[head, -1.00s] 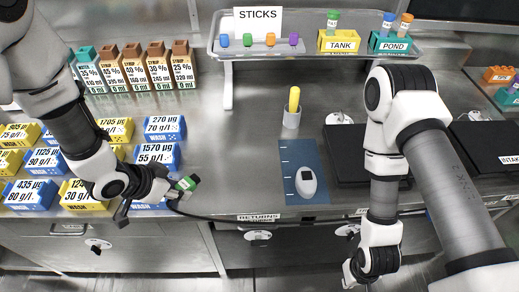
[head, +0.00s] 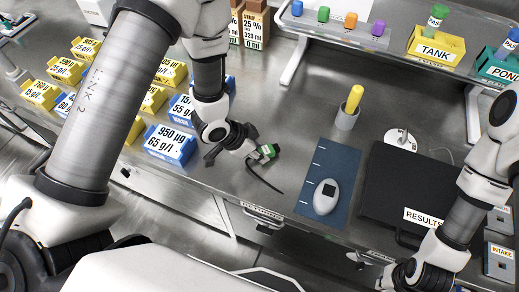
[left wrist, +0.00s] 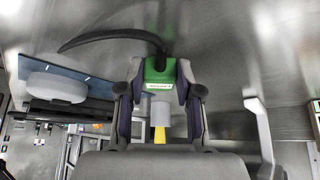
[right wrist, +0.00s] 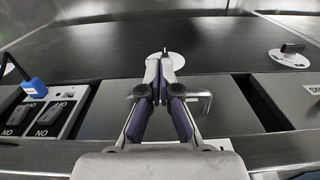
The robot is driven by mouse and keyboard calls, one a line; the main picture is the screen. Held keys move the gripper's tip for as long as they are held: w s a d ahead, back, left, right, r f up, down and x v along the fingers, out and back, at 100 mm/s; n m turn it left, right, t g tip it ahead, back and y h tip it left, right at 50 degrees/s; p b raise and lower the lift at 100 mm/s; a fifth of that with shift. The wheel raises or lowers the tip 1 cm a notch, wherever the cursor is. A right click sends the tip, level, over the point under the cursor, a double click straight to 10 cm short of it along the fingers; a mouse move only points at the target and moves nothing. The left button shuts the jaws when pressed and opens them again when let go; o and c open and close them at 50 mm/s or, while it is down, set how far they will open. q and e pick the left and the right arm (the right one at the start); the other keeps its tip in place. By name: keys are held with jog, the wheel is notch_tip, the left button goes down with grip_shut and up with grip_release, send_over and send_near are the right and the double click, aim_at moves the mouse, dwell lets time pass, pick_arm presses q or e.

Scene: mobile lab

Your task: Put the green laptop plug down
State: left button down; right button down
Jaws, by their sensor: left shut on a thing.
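The green laptop plug (head: 267,151) is in the jaws of my left gripper (head: 256,150), over the bench left of the blue mat. In the left wrist view the green plug (left wrist: 160,70) sits between the two fingertips, with its black cable curving off to the left. In the head view the cable (head: 264,178) hangs down to the right of the gripper. I cannot tell whether the plug touches the bench. My right gripper (right wrist: 163,78) is at the bench's front edge, its fingertips close together with nothing visible between them.
A blue mat (head: 340,165) with a white handheld device (head: 326,197) lies right of the plug. A grey cup with a yellow stick (head: 354,99) stands behind it. A black laptop (head: 405,185) is further right. Blue and yellow boxes (head: 170,144) stand left. Bare bench lies around the plug.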

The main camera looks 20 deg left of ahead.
pick_arm(q)
jog(key=shift+s+a, duration=0.25)
jog(key=shift+a, duration=0.05)
jog(key=shift+w+d+f+b, duration=0.15)
jog(key=shift+f+b, duration=0.25)
jog(key=shift+f, duration=0.2)
jog(key=c, duration=0.8)
grip_release()
jog(key=shift+r, duration=0.1)
jog(key=shift+o, duration=0.2)
jog(key=shift+r, duration=0.2)
jog(key=v, duration=1.2)
jog(key=shift+r, duration=0.35)
